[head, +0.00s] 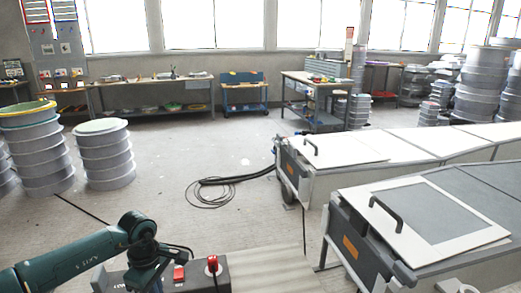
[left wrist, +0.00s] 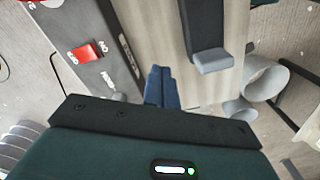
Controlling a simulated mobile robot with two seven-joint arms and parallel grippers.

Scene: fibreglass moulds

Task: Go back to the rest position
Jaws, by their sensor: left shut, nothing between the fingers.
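My left arm comes in from the lower left in the head view and bends down near the bottom edge. Its fingertips are not clear there. In the left wrist view my left gripper (left wrist: 160,86) shows two blue fingers lying together, shut with nothing between them. It points over the pale floor. My right gripper does not show in either view.
Two moulds with white lids and black handles, the nearer (head: 440,215) and the farther (head: 340,150), stand at the right. Stacked grey rings (head: 105,160) stand at the left. A black cable (head: 215,185) lies on the floor. Workbenches (head: 150,85) line the back wall; the middle floor is open.

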